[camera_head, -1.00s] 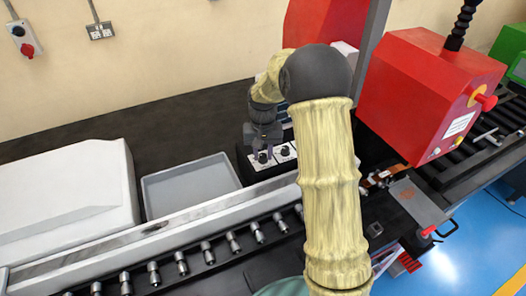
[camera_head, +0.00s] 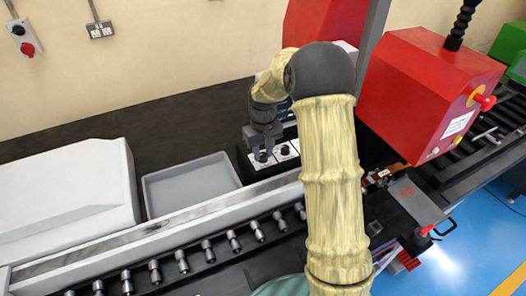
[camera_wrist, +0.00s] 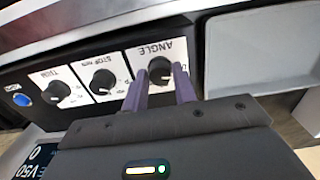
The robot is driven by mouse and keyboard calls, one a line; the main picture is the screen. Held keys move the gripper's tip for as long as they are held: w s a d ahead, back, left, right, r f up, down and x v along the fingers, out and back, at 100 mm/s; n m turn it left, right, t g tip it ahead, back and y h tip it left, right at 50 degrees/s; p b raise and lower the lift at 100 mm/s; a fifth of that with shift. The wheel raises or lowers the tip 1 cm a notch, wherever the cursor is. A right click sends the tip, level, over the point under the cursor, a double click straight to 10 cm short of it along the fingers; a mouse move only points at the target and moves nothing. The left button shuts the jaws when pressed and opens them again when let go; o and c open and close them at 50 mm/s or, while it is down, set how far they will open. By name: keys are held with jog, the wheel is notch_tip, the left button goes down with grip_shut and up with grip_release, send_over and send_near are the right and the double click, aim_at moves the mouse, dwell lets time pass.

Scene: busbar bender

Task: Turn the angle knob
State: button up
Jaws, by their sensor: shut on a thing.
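The angle knob (camera_wrist: 160,70) is a black round knob on a white plate marked ANGLE, seen upside down in the wrist view. My gripper (camera_wrist: 161,84) has its two purple fingers on either side of this knob and is shut on it. In the head view, my gripper (camera_head: 263,154) reaches down to the control box (camera_head: 244,164), and its fingers partly hide the knob there. The pointer direction is too small to tell.
Next to the angle knob are the STOP knob (camera_wrist: 103,82), another knob (camera_wrist: 57,91) and a blue button (camera_wrist: 22,99). An empty grey tray (camera_head: 192,184) lies left of the box. A red machine (camera_head: 425,92) stands to the right, with a roller rail in front.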

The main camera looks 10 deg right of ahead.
aim_at(263, 155)
jog(key=o, duration=1)
jog(key=shift+c, duration=0.2)
notch_tip(263, 155, up, 18)
jog(key=b, duration=0.2)
jog(key=shift+f, duration=0.25)
jog(key=shift+f, duration=0.1)
jog(key=s+f+m+t, duration=0.1)
jog(key=s+f, duration=0.6)
jog(key=s, duration=0.4)
jog(key=s+f+m+t, duration=0.1)
jog(key=s+f, duration=0.7)
jog(key=s, duration=0.3)
jog(key=shift+s+t, duration=0.2)
jog(key=shift+t, duration=0.1)
